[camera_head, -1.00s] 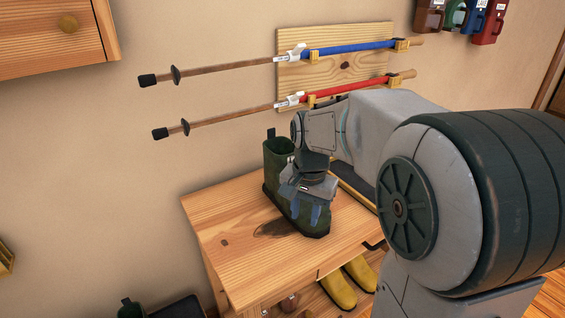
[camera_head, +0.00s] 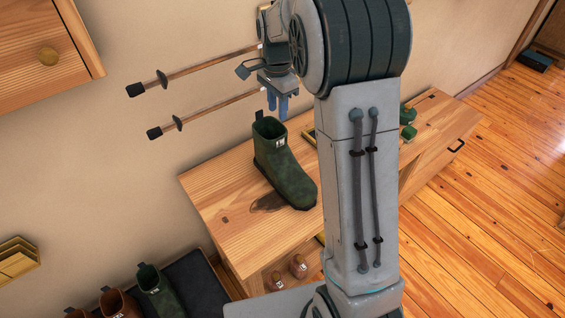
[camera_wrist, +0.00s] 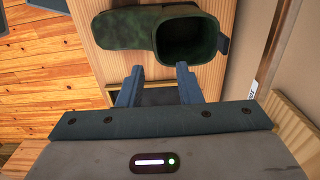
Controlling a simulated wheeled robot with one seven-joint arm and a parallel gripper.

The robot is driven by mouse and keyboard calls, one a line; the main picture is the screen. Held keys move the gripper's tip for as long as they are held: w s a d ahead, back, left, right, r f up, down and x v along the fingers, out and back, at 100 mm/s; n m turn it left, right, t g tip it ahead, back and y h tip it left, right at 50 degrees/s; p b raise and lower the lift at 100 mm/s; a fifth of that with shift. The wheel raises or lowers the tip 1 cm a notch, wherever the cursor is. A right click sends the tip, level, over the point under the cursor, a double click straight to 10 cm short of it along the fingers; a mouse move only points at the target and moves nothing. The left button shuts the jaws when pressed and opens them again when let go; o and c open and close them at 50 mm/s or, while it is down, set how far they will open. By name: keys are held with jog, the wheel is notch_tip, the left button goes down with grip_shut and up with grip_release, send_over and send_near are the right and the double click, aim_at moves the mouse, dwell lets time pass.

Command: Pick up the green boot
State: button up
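A green boot (camera_head: 288,178) stands upright on the wooden bench (camera_head: 222,205), its open top toward the wall and its toe toward the bench front. It also shows from above in the wrist view (camera_wrist: 125,29), lying just beyond the fingertips. My gripper (camera_head: 282,112) is above the boot near the wall, fingers pointing down. In the wrist view its two blue fingers (camera_wrist: 160,75) are apart with nothing between them. A second green boot (camera_head: 159,288) stands at lower left on a dark mat (camera_head: 200,286).
Brown boots (camera_head: 118,302) stand beside the second green boot. Two poles (camera_head: 205,68) are mounted on the wall near my gripper. A drawer or cabinet (camera_head: 35,35) is at upper left. Small green objects (camera_head: 408,122) sit on the bench's far right. Open wooden floor lies at right.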

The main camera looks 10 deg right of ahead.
send_over(279, 138)
notch_tip(279, 138, down, 6)
notch_tip(279, 138, down, 4)
jog(key=shift+d+f+p, duration=0.15)
jog(key=shift+f+p, duration=0.05)
jog(key=shift+p, duration=0.85)
jog(key=shift+w+f, duration=0.1)
jog(key=shift+f, duration=0.3)
grip_shut()
jog(key=shift+w+r, duration=0.1)
